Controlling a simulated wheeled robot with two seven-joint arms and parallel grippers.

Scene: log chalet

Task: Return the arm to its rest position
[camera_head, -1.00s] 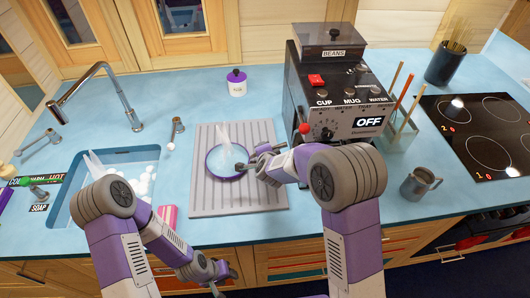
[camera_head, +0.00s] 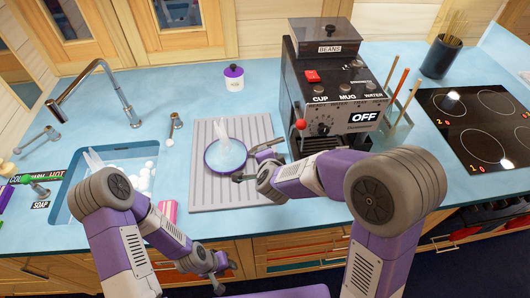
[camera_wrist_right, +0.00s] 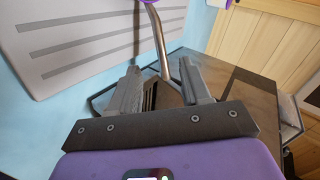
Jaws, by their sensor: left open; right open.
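My right gripper (camera_head: 252,162) is open beside the right side of a purple-rimmed pan (camera_head: 212,171) on the grey ribbed drainboard (camera_head: 203,197). In the right wrist view, the open fingers (camera_wrist_right: 157,88) have a metal rod, which looks like the pan's handle (camera_wrist_right: 157,38), running towards the space between them. A bit of purple shows at that rod's far end. I cannot tell whether the rod lies between the fingers or beyond them. My left gripper (camera_head: 218,280) hangs low in front of the counter, open, with nothing seen in it.
A coffee machine (camera_head: 320,85) stands behind my right arm. The sink (camera_head: 75,195) with white balls and a faucet (camera_head: 118,95) is at left. A pink item (camera_head: 169,210) lies by the sink. A stovetop (camera_head: 475,125) is at right. A lidded jar (camera_head: 234,80) stands at the back.

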